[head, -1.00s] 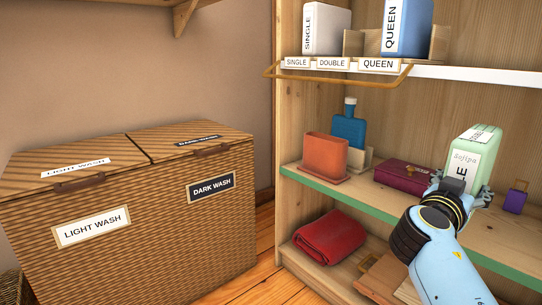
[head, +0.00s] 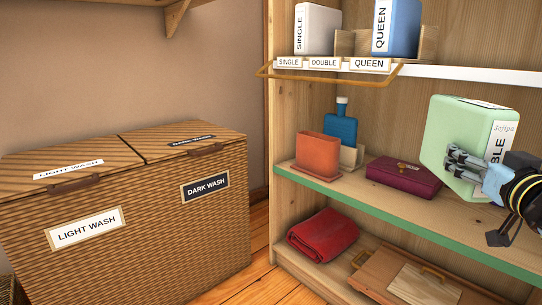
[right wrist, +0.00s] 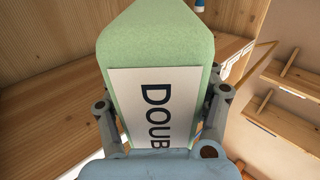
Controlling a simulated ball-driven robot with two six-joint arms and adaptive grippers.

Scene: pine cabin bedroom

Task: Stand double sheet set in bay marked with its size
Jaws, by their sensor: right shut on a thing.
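The double sheet set (head: 455,125) is a pale green block with a white label, partly reading "BLE" in the head view. My right gripper (head: 470,165) is shut on it and holds it in front of the middle shelf, tilted. In the right wrist view the green set (right wrist: 155,45) sits between the fingers, its label reading "DOUB". On the upper shelf are tags SINGLE, DOUBLE (head: 324,63) and QUEEN. A white SINGLE set (head: 318,30) and a blue QUEEN set (head: 402,28) stand above their tags; the space between them shows no set. My left gripper is not in view.
A wooden rail (head: 330,76) runs in front of the size tags. The middle shelf holds an orange holder (head: 318,148), a blue bottle (head: 341,125) and a maroon box (head: 403,177). A red folded cloth (head: 323,234) lies below. A wicker hamper (head: 130,220) stands left.

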